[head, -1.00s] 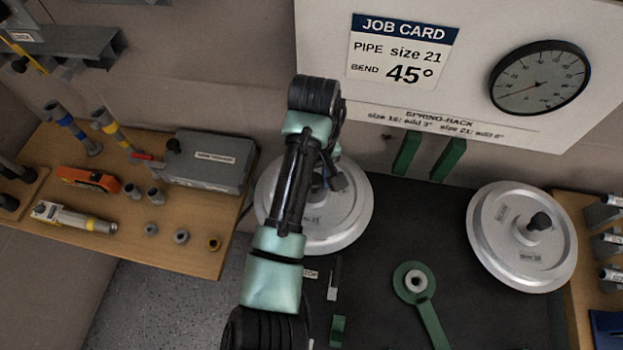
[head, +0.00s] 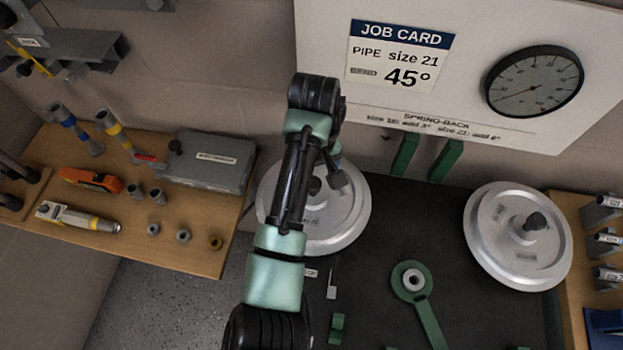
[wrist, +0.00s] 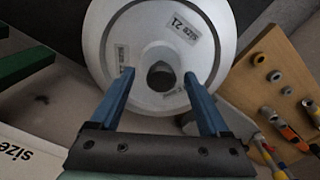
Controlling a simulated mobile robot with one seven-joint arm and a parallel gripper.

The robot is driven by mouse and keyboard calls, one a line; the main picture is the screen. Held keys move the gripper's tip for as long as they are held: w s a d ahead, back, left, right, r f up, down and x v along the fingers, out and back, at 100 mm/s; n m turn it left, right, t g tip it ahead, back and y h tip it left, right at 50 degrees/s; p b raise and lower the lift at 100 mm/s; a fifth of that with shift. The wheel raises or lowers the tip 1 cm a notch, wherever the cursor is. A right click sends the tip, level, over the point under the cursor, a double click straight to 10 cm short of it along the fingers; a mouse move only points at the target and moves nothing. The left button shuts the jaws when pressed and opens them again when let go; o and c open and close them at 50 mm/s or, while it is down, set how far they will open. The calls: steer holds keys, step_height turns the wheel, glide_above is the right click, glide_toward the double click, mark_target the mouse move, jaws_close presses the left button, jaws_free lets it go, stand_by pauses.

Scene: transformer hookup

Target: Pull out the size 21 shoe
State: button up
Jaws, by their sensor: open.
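In the wrist view, a silver disc labelled "size 21" (wrist: 110,55) lies below my gripper, with a dark knob (wrist: 161,76) at its centre. My gripper (wrist: 159,75) is open, its two blue fingers apart on either side of the knob in the picture. I cannot tell whether they touch it. In the head view the same disc (head: 350,225) is partly hidden behind my arm.
A second silver disc (head: 490,240) with a dark knob lies on the right of the dark bench. A green lever (head: 427,318) lies between the discs. A job card (head: 400,55) reads pipe size 21, 45°. A wooden shelf (head: 200,258) with tools is at left.

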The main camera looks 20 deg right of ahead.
steer(key=shift+r+p, duration=1.95)
steer(key=shift+r, duration=0.1)
steer(key=shift+f, duration=0.1)
step_height(320, 180, up, 13)
steer(key=p, duration=0.5)
steer(key=shift+p, duration=0.4)
steer(key=shift+s+f, duration=0.1)
